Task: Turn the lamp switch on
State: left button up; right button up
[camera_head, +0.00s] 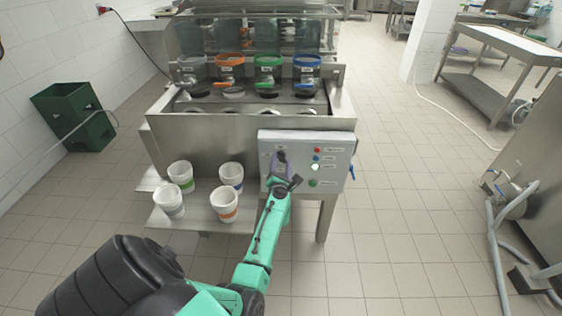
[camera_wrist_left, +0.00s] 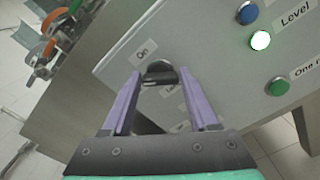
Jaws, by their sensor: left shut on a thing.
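The lamp switch is a dark rotary knob (camera_head: 282,156) on the left side of the grey control panel (camera_head: 340,144). My left gripper (camera_head: 280,163) is at the panel with its purple fingers on either side of the knob. In the left wrist view the knob (camera_wrist_left: 160,71) sits between the fingertips (camera_wrist_left: 159,76), gripped by them, beside a label reading "On". Its lower part and other labels are partly hidden by the gripper. A white light (camera_wrist_left: 261,40) on the panel glows. My right gripper is out of view.
Red (camera_head: 317,150), blue (camera_head: 316,158) and green (camera_head: 313,183) buttons or lights are right of the knob. Several white cups (camera_head: 181,174) stand on the low shelf left of my arm. A blue valve handle (camera_head: 351,171) is on the panel's right edge.

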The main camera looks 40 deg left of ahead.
pick_arm(q)
jog(key=m+p, duration=0.1)
jog(key=m, duration=0.5)
jog(key=shift+p, duration=0.3)
jog(key=m+p, duration=0.1)
jog(key=m, duration=0.3)
jog(key=shift+a+f, duration=0.1)
jog(key=shift+m, duration=0.5)
jog(key=o, duration=1.4)
jog(key=shift+w+a, duration=0.1)
jog(key=shift+f, duration=0.1)
